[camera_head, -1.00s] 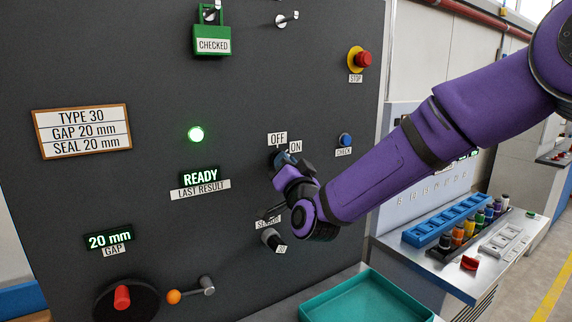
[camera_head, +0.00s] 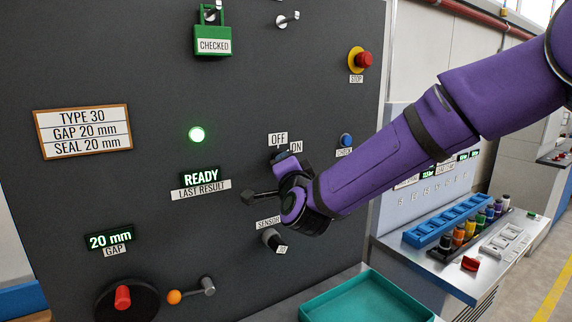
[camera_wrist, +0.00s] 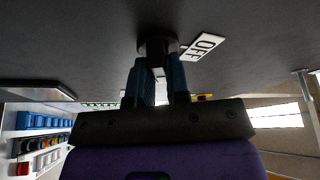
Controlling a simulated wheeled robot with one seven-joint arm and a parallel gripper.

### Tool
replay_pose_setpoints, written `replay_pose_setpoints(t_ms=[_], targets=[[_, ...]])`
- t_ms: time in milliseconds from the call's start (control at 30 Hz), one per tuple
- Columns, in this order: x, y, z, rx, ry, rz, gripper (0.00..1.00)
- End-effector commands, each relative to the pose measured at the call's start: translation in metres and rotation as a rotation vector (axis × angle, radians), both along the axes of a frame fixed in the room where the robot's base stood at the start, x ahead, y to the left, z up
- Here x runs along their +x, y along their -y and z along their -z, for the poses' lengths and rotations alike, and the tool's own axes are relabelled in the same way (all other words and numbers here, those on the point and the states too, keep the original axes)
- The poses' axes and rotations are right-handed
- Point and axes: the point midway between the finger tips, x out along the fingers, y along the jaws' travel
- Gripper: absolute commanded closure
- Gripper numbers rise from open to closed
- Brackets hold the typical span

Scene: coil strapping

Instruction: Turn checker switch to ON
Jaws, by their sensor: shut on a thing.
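The checker switch (camera_wrist: 157,46) is a dark round knob on the dark panel, below its OFF label (camera_head: 278,139) and ON label (camera_head: 296,147). In the wrist view the two fingers of my gripper (camera_wrist: 158,78) reach up to the knob and are shut on it. The OFF label also shows close beside the knob in the wrist view (camera_wrist: 205,45). In the head view my gripper (camera_head: 279,160) is at the switch, and my wrist hides most of the knob. I cannot tell exactly where the knob points.
A blue CHECK button (camera_head: 346,140) and a red STOP button (camera_head: 363,59) are to the right. A SENSOR knob (camera_head: 270,238) is below. A green READY display (camera_head: 200,176) is lit. A teal tray (camera_head: 368,300) stands below the panel.

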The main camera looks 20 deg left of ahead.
Motion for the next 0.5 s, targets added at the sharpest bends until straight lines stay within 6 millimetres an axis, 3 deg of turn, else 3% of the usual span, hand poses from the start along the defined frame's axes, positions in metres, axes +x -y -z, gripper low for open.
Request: replay_pose_setpoints(t_ms=[267, 300, 400, 500], targets=[[0.0006, 0.0005, -0.0001, 0.002, -0.001, 0.001, 1.0], [0.0007, 0.0006, 0.0, 0.002, -0.001, 0.001, 0.82], [0.0005, 0.0005, 0.0, 0.002, -0.001, 0.001, 0.59], [0.0005, 0.0004, 0.0, 0.001, 0.0, 0.001, 0.58]])
